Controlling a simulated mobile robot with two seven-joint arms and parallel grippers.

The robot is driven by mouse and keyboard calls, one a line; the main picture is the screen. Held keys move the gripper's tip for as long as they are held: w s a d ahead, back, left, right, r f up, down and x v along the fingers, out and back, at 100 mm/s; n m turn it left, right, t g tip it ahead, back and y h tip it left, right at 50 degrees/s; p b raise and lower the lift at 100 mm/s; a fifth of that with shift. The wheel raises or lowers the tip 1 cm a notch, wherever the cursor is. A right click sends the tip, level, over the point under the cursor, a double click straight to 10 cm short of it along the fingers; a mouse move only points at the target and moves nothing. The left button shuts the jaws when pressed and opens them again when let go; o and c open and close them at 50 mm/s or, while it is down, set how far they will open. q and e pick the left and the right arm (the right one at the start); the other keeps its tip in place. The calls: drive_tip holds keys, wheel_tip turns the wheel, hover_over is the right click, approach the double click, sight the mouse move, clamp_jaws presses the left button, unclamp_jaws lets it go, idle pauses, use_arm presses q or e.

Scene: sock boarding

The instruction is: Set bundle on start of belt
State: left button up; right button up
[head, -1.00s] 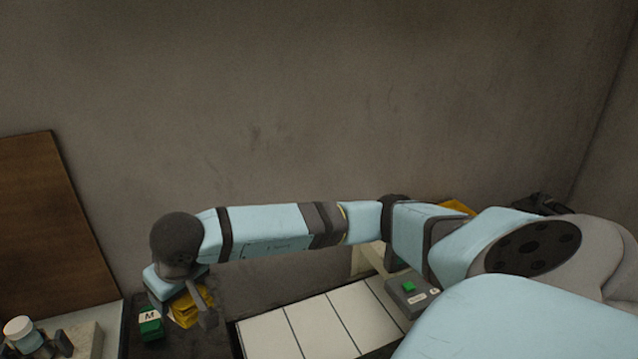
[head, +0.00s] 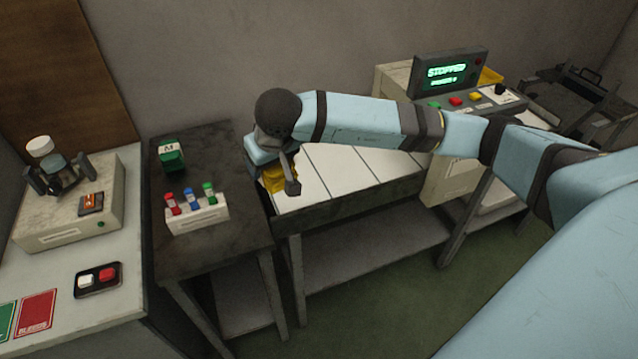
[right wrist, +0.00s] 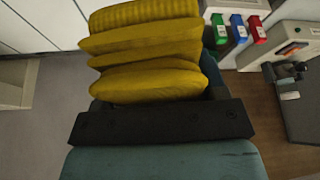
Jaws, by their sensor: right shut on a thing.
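My right gripper (head: 285,178) is shut on a yellow folded sock bundle (head: 273,184) at the left end of the white-panelled belt (head: 335,170). The arm and gripper hide part of the bundle and of that belt end. In the right wrist view, the ribbed yellow bundle (right wrist: 145,50) sits in layers at the dark gripper (right wrist: 160,120), with white belt panels (right wrist: 45,20) at upper left. Whether the bundle touches the belt cannot be told. My left gripper is not in view.
A dark side table (head: 215,245) left of the belt bears a green box marked M (head: 171,154) and a white rack (head: 198,217) with red, blue and green pieces. A control panel (head: 450,75) reading STOPPED stands behind the belt's right end.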

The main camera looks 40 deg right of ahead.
drive_tip(key=w+d+f+m+b, duration=0.1)
drive_tip(key=w+d+f+b, duration=0.25)
drive_tip(key=f+b, duration=0.2)
drive_tip(key=w+d+r+m+h+b, duration=0.1)
drive_tip(key=w+d+r+m+b, duration=0.15)
drive_tip(key=w+d, duration=0.4)
drive_tip(key=w+d+r+m+h+b, duration=0.2)
drive_tip(key=w+d+r+m, duration=0.15)
drive_tip(key=d, duration=0.55)
drive_tip(key=b, duration=0.2)
hover_over(311, 165)
drive_tip(key=s, duration=0.1)
drive_tip(key=shift+g, duration=0.4)
drive_tip(key=f, duration=1)
drive_tip(key=a+f, duration=0.1)
drive_tip(key=f, duration=0.4)
drive_tip(key=shift+s+f, duration=0.15)
drive_tip(key=shift+s, duration=0.05)
wheel_tip(311, 165, down, 5)
drive_tip(key=shift+r, duration=0.2)
use_arm(q)
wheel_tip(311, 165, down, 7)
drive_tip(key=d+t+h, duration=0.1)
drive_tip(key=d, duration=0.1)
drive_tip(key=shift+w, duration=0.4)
drive_tip(key=shift+b, duration=0.3)
